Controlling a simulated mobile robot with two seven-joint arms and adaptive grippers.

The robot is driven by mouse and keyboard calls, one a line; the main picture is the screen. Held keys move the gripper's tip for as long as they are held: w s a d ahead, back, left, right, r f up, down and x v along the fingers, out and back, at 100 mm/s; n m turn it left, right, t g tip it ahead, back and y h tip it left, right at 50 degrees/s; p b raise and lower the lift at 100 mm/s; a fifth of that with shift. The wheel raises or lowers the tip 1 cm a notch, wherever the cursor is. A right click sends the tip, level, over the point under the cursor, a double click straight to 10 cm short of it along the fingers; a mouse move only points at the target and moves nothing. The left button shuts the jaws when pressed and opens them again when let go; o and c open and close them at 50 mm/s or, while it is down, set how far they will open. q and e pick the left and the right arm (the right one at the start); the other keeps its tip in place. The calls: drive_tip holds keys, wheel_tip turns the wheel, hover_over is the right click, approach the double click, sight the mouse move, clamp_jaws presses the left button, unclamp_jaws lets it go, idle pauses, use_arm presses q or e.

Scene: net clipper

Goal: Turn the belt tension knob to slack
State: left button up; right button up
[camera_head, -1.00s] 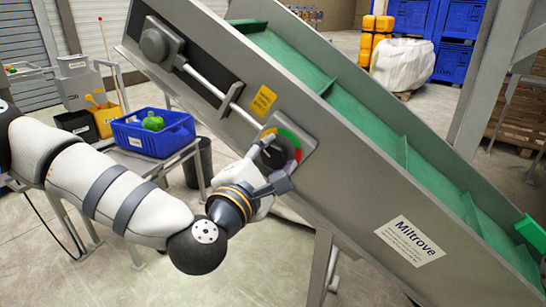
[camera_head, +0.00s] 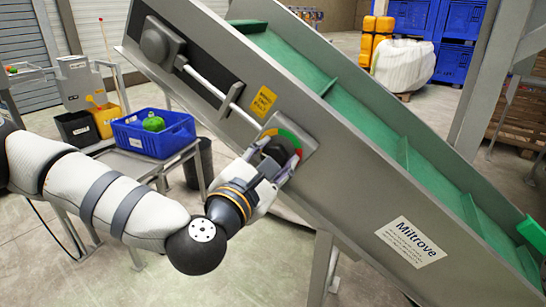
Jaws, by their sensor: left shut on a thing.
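The belt tension knob (camera_head: 279,151) is a dark round knob on a square plate on the side of the sloping grey conveyor (camera_head: 345,185). A coloured arc dial (camera_head: 290,134), with green and red showing, curves around its upper side. My left gripper (camera_head: 268,164) is shut on the knob, with its fingers on either side of it. The gripper hides the lower left of the dial and any pointer mark, so I cannot tell the knob's setting. My right gripper is not in view.
A yellow label (camera_head: 264,101) sits above the knob, and a white Miltrove sign (camera_head: 410,241) is lower on the conveyor. A blue crate (camera_head: 137,143) with a green object (camera_head: 153,122) stands on a table at left. The floor below is open.

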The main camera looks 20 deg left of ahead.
sight(274, 146)
use_arm(q)
drive_tip(key=shift+r, duration=0.25)
drive_tip(key=o, duration=1.1)
drive_tip(key=shift+o, duration=0.3)
drive_tip(key=shift+w+f, duration=0.1)
drive_tip(key=shift+f, duration=0.05)
wheel_tip(274, 146, up, 10)
drive_tip(key=shift+r, duration=0.1)
